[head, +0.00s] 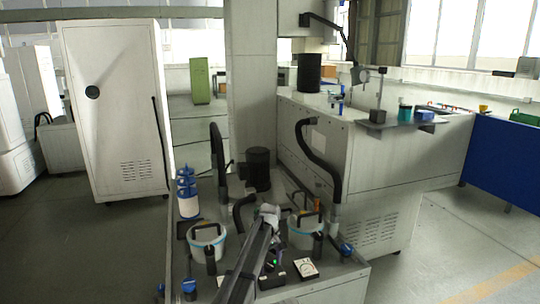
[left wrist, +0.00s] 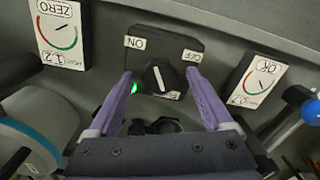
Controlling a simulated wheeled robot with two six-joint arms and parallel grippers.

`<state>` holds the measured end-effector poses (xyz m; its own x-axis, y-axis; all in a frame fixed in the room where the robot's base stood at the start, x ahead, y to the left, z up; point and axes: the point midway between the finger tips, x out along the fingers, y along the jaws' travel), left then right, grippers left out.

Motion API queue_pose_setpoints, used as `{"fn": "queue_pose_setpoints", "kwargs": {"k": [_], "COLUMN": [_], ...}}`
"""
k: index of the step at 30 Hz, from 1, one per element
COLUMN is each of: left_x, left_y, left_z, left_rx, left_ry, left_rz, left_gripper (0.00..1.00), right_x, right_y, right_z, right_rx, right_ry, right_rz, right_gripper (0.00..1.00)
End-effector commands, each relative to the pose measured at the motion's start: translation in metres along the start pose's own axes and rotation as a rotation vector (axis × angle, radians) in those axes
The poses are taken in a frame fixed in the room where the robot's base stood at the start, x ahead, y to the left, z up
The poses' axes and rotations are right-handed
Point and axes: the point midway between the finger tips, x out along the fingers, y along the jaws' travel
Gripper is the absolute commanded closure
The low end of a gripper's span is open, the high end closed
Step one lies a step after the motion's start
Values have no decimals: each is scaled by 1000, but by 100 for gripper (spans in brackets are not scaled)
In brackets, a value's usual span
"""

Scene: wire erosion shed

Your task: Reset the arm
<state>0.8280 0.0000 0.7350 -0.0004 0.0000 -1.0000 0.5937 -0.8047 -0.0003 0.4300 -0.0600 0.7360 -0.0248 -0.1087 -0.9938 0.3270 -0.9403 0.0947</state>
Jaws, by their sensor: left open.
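My left gripper (head: 270,240) reaches down over the front of the bench in the head view. In the left wrist view its two purple fingers (left wrist: 159,72) are apart, with nothing held between them. A black switch box (left wrist: 165,55) with ON and OFF labels lies ahead of the fingertips. Its black rotary knob (left wrist: 160,78) with a white pointer line appears between the fingers; I cannot tell whether they touch it. The pointer is tilted, its upper end left of its lower end. A green light (left wrist: 134,88) glows beside the left finger. My right gripper is not in view.
Dial cards marked ZERO (left wrist: 58,32) and OK (left wrist: 257,78) flank the switch box. Two white buckets (head: 207,240) (head: 303,232) stand on the bench either side of my arm. A blue-capped bottle (head: 187,200) and a black hose (head: 322,160) are farther back.

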Motion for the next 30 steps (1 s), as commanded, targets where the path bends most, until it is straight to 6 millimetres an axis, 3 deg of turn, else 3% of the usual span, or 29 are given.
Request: {"fn": "queue_pose_setpoints", "kwargs": {"k": [21,30], "left_x": [-3,-3], "left_y": [0,0], "left_z": [0,0], "left_rx": [741,971], "left_ry": [0,0], "left_rz": [0,0], "left_gripper": [16,16], "right_x": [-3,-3], "right_y": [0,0], "right_z": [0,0], "right_rx": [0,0], "right_ry": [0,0], "right_rz": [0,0], "right_gripper": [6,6]}}
